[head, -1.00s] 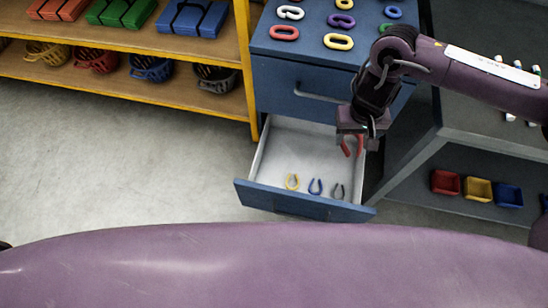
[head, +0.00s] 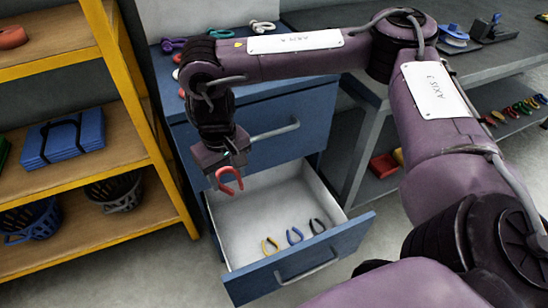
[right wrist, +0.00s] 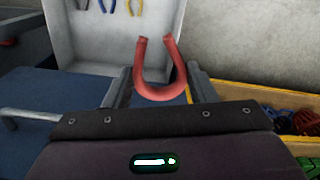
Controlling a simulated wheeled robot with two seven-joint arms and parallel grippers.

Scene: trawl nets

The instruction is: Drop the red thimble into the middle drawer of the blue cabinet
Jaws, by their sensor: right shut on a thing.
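The red thimble (head: 229,181), a U-shaped piece, is held in my right gripper (head: 224,166), which is shut on its curved end. In the right wrist view the thimble (right wrist: 160,86) sits between the fingers with its open ends pointing away. The blue cabinet (head: 297,143) has a drawer pulled out (head: 245,220), below a closed drawer with a handle. The thimble hangs above the rear left part of this open drawer in the head view, apart from its floor. A yellow, a blue and a dark thimble (head: 295,236) lie near the drawer's front. My left gripper is out of view.
A yellow-framed shelf (head: 150,130) with baskets and blue bundles stands close on the left. Coloured thimbles (head: 262,27) lie on the cabinet top. A grey bench (head: 480,65) with small coloured pieces and bins stands on the right. The drawer's middle floor is clear.

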